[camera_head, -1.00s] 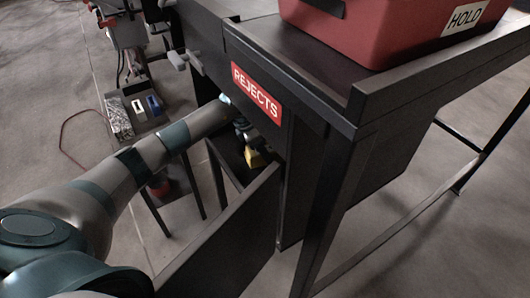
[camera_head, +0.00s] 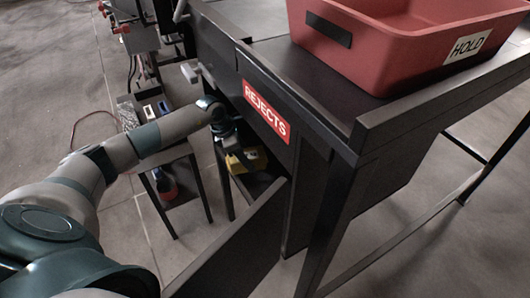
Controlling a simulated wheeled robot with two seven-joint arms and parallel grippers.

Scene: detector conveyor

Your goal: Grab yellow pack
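The yellow pack (camera_head: 234,164) lies low inside the dark rejects bin (camera_head: 237,241), below the red REJECTS sign (camera_head: 268,113). My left arm comes in from the left and reaches over the bin. My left gripper (camera_head: 232,150) is at the pack, pointing down; its fingers are dark and small, and I cannot tell whether they are open or shut on it. Part of the pack is hidden behind the gripper. My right gripper is not in view.
A red HOLD tote (camera_head: 400,70) stands on the dark table (camera_head: 310,75) above right. The bin's front wall and the table legs stand close to my arm. A small side stand (camera_head: 180,190) with a red item is behind the arm. Open floor lies right.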

